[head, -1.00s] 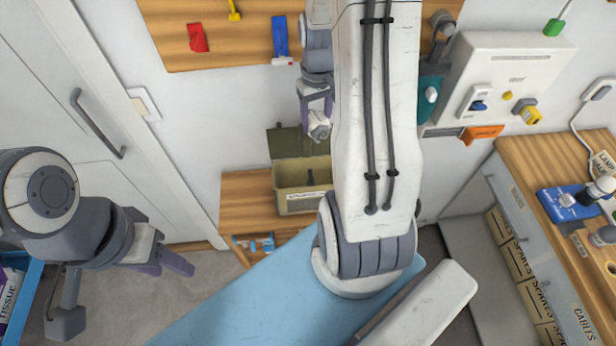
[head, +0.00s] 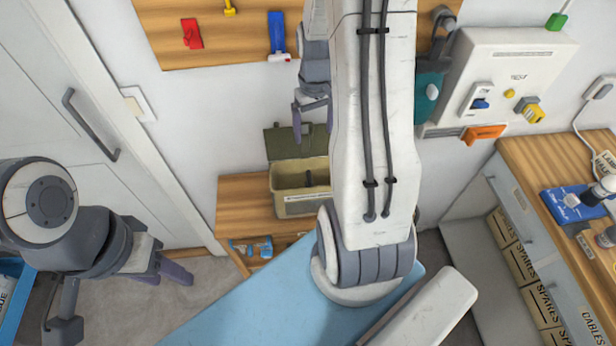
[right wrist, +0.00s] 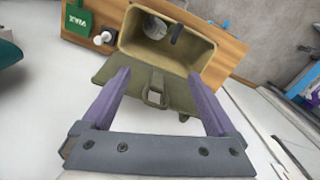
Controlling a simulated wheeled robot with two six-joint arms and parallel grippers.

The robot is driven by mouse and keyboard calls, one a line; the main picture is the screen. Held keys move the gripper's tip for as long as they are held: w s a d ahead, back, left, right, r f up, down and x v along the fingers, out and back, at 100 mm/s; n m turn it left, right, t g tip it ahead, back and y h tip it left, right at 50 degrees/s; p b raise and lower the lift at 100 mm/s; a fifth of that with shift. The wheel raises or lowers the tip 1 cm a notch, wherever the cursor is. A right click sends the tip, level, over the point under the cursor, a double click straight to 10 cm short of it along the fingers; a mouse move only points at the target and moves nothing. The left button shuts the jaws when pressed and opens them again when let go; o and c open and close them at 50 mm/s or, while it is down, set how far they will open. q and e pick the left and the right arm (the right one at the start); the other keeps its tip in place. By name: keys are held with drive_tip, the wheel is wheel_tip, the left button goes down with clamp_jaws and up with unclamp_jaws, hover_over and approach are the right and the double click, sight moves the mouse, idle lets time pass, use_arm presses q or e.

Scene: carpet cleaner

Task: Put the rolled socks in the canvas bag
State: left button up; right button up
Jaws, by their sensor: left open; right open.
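The canvas bag (head: 300,207) is an olive box with its flap raised at the back, standing on a wooden bench. My right gripper (head: 313,118) is open and empty above the bag's flap. In the right wrist view, its purple fingers (right wrist: 160,78) stand apart over the flap, with the bag's open mouth (right wrist: 200,67) beyond them. Inside the bag lies a grey-white round bundle (right wrist: 154,28), which looks like the rolled socks, beside a dark object (right wrist: 177,33). The bundle cannot be made out in the head view. My left gripper (head: 166,273) is open and empty at the left, away from the bag.
A wooden bench (head: 240,200) carries the bag; blue items (head: 252,247) sit on its lower shelf. A green box (right wrist: 79,21) and a small white-topped item (right wrist: 103,37) stand beside the bag. A workbench (head: 540,165) is at the right. My right arm hides part of the middle.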

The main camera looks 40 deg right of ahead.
wheel_tip(320, 180, up, 10)
drive_tip(key=b, duration=0.2)
drive_tip(key=shift+r, duration=0.25)
idle(0.3)
